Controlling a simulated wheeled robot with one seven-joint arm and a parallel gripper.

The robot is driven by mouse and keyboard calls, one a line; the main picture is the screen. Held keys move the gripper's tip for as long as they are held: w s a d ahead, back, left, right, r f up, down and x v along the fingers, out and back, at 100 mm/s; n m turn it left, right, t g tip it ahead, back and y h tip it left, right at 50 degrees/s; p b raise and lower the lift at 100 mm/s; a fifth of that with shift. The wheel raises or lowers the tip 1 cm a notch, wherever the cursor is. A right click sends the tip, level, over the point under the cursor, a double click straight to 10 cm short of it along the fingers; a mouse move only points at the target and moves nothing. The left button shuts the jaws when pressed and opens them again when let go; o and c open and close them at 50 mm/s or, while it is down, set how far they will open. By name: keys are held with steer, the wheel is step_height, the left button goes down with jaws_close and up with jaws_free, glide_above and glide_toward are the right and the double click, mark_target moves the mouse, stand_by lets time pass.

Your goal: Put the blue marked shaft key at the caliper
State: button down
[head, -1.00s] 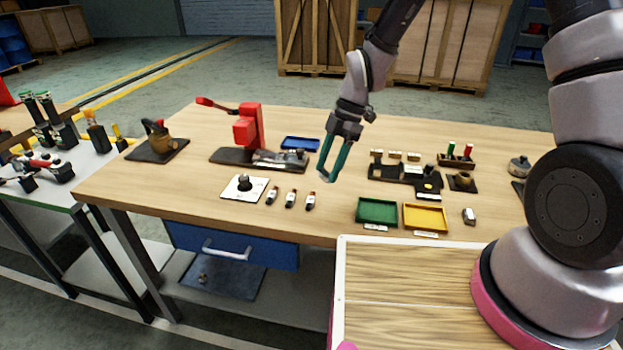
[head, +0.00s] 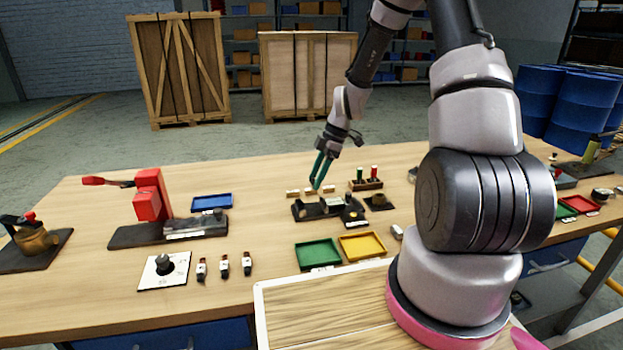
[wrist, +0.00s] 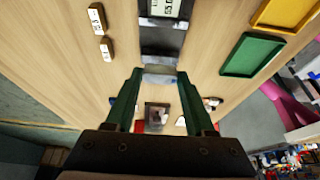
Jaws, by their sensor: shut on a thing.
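My gripper (head: 318,180) has green fingers pointing down over the back left of the black caliper stand (head: 330,209). In the wrist view, the gripper (wrist: 160,76) is shut on a small grey metal block (wrist: 160,75), which I take to be the shaft key. I cannot tell whether the block touches the stand.
Small pale label blocks (head: 293,193) stand behind the caliper stand. A green tray (head: 318,253) and a yellow tray (head: 362,246) lie in front, with a small grey piece (head: 397,232) to their right. A red press (head: 150,200) and a blue tray (head: 212,202) are left.

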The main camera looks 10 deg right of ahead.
mark_target(311, 210)
steer(key=shift+f, duration=3.65)
steer(key=shift+f, duration=0.35)
steer(key=shift+c, duration=0.9)
jaws_free()
steer(key=shift+r, duration=0.1)
step_height(311, 210, up, 7)
